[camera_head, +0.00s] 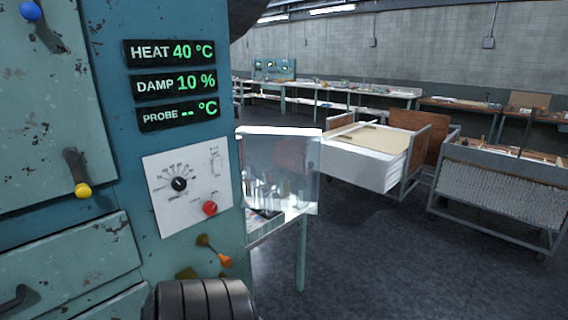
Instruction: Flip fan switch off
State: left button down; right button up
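A white control panel (187,187) is on the blue machine at the left. It carries a black dial (179,184) with a scale around it and a red knob or button (210,208) at the lower right. A small pale switch-like plate (214,163) is at its upper right. The lettering is too small to read, so I cannot tell which control is the fan switch or its position. Neither of my grippers shows in the head view.
A dark ribbed rounded part fills the bottom edge below the panel. An orange-tipped lever (224,261) sticks out below the panel. A clear pane (285,172) stands right of the machine. A wheeled table (371,151) is beyond, with open floor (400,260) at right.

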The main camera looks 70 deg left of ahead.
aim_at(217, 162)
jog(key=u, duration=0.3)
jog(key=i, duration=1.1)
jog(key=u, duration=1.5)
jog(key=i, duration=0.75)
jog(key=u, duration=0.7)
